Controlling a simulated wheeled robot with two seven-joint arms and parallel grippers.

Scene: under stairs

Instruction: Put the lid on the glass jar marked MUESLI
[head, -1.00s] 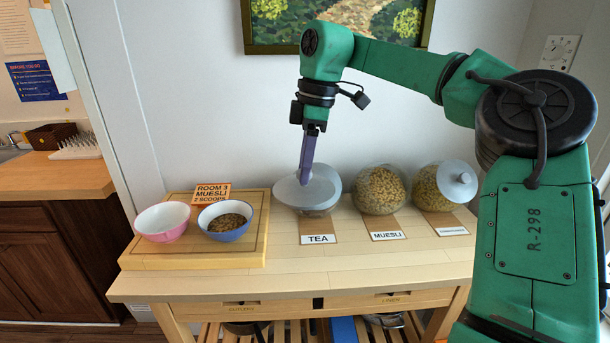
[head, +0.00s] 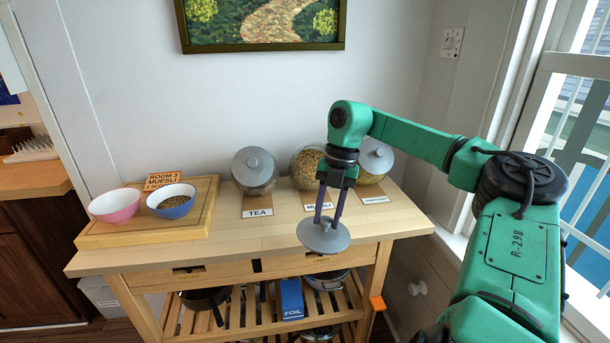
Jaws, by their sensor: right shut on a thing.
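The glass jar marked MUESLI (head: 302,168) stands in the middle of three jars on the wooden cart. It holds tan flakes, and no lid shows on it. My right arm and gripper hide its right side and part of its card. My right gripper (head: 328,221) is shut on a round grey lid (head: 310,238), holding it by the middle. The lid appears in front of the jar, over the cart's front edge, apart from the jar. My left gripper is not in view.
The TEA jar (head: 254,172) on the left and another jar (head: 374,162) on the right have grey lids. A board (head: 140,232) with a pink bowl (head: 114,206) and a blue bowl (head: 171,201) is at the left. A window is at the right.

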